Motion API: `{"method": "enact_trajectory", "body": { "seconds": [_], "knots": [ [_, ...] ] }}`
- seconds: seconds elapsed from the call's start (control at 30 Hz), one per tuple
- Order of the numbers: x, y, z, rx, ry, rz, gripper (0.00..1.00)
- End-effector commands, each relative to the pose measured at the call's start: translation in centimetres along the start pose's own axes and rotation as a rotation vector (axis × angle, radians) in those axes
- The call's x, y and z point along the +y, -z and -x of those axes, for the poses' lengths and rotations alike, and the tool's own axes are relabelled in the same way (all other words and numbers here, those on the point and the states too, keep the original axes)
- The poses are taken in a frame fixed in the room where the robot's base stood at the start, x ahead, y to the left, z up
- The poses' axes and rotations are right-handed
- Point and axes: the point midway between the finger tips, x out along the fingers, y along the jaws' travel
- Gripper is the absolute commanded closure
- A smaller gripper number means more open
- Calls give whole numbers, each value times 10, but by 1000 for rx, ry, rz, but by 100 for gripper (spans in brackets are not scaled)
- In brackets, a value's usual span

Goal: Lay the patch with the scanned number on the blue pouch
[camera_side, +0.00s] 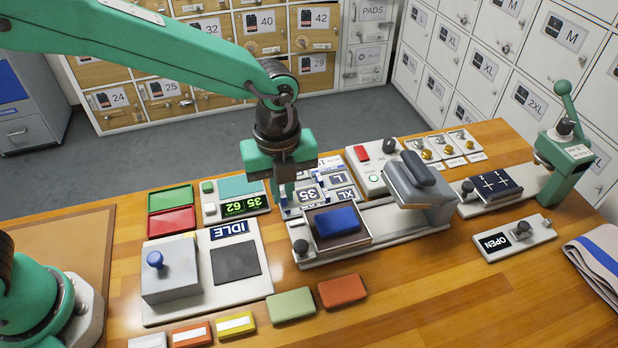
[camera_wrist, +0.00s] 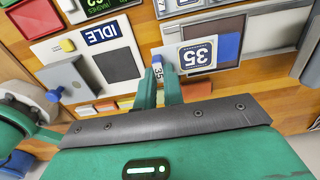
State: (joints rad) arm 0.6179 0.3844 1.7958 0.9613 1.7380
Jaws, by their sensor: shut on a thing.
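My gripper (camera_side: 287,196) points down above the bench, left of and behind the blue pouch. It is shut on a white patch marked 35 (camera_side: 308,195). In the wrist view, my gripper (camera_wrist: 163,86) has the 35 patch (camera_wrist: 197,56) just beyond its fingertips, held out to their right. The blue pouch (camera_side: 338,221) lies on the platen of the heat press. In the wrist view, the pouch (camera_wrist: 229,46) is partly hidden behind the patch, which appears apart from it.
The press head (camera_side: 420,180) stands right of the pouch. Patches marked L and XL (camera_side: 345,194) lie behind it. A unit with an IDLE sign (camera_side: 230,230) stands to the left. A green lever press (camera_side: 565,155) stands at the far right.

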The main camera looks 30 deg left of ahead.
Motion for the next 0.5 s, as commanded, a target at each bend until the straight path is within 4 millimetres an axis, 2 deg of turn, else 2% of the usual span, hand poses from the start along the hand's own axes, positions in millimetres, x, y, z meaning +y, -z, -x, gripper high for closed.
{"method": "enact_trajectory", "body": {
  "seconds": [0.27, 0.5],
  "knots": [
    [-2, 10, 4, 0, 1, -3, 100],
    [-6, 51, 22, 0, 3, -7, 100]
  ]
}}
